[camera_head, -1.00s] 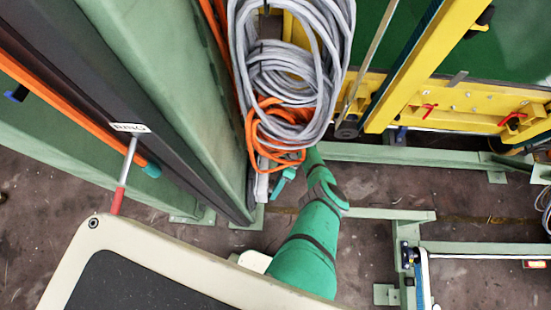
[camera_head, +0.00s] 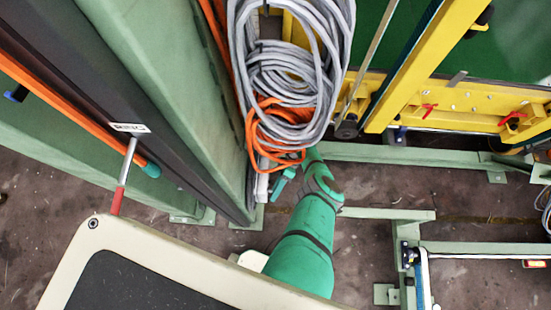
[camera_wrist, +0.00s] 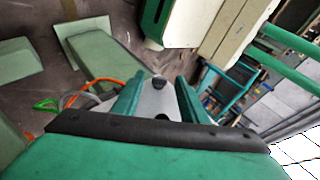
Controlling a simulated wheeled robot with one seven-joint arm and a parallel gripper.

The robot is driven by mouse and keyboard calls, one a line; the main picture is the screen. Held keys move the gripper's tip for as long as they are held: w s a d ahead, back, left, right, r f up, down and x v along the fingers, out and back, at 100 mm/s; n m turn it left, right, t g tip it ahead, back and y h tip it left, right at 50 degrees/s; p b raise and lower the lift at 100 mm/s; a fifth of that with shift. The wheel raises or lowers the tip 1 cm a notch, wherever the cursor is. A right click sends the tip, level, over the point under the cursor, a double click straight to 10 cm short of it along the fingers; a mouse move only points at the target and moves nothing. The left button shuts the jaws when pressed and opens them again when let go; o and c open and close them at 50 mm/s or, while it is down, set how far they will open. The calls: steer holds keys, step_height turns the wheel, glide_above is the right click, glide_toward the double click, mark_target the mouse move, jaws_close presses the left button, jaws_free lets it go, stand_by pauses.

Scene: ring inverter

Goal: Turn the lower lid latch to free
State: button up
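My gripper (camera_wrist: 158,98) shows in the wrist view as two teal fingers standing apart. A grey metal piece with dark round spots shows between them; I cannot tell whether it is part of my gripper or lies beyond it. I cannot make out the lower lid latch for certain in either view. Two small red levers sit on the yellow frame in the head view, a left one (camera_head: 428,110) and a right one (camera_head: 512,118).
Coiled grey cable (camera_head: 290,75) and orange cable (camera_head: 262,135) hang close beside my arm. A tall green column (camera_head: 165,70) stands to the left. Green floor beams (camera_head: 400,153) lie to the right. A green block (camera_wrist: 95,60) shows at left in the wrist view.

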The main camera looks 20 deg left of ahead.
steer(key=shift+r, duration=0.15)
steer(key=s+d+r, duration=0.3)
steer(key=s+r, duration=0.9)
steer(key=s, duration=0.1)
steer(key=shift+s+d+r, duration=0.25)
steer(key=shift+d+r, duration=0.1)
stand_by(0.9)
